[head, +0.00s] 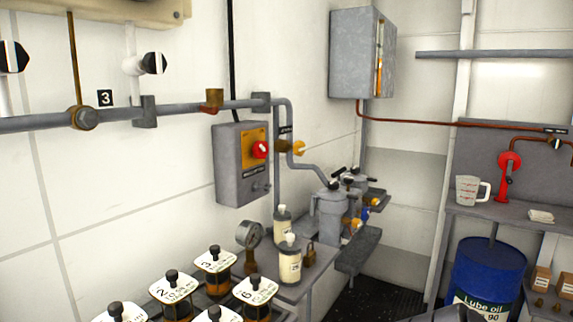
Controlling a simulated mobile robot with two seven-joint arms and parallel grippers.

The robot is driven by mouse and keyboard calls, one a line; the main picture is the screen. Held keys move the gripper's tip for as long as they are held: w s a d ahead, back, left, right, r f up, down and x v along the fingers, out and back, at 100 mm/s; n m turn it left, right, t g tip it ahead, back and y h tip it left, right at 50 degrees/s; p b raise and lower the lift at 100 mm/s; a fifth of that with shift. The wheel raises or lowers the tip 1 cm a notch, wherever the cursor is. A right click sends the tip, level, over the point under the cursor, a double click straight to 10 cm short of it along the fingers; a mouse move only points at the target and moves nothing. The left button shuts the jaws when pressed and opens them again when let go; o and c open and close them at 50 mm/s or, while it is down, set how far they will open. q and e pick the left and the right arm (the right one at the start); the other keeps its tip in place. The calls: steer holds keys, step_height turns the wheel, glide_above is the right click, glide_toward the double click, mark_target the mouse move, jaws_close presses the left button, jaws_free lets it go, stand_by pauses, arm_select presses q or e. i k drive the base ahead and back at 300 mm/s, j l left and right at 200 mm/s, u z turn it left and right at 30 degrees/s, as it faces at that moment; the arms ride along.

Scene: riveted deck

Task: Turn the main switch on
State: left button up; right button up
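A grey switch box (232,178) is mounted on the white wall near the middle of the head view. It carries a yellow plate (249,150) with a red rotary knob (261,149) on it. A small black label sits below the knob; its text is too small to read. The knob's exact setting cannot be told at this size. Nothing covers the box's front. Neither of my grippers can be made out in the view, and nothing is touching the knob.
Grey pipes (185,108) run along the wall beside the box, with a yellow-handled valve (297,147) close right. Below stand a gauge (249,234), white bottles (289,262) and several numbered jars (214,259). A blue drum (488,270) and shelf are right. Air before the box is clear.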

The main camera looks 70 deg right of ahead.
mark_target(260, 149)
steer(key=z, duration=1.85)
steer(key=l+z, duration=0.15)
steer(key=l, duration=0.25)
steer(key=i+l+z, duration=0.15)
steer(key=l, duration=0.25)
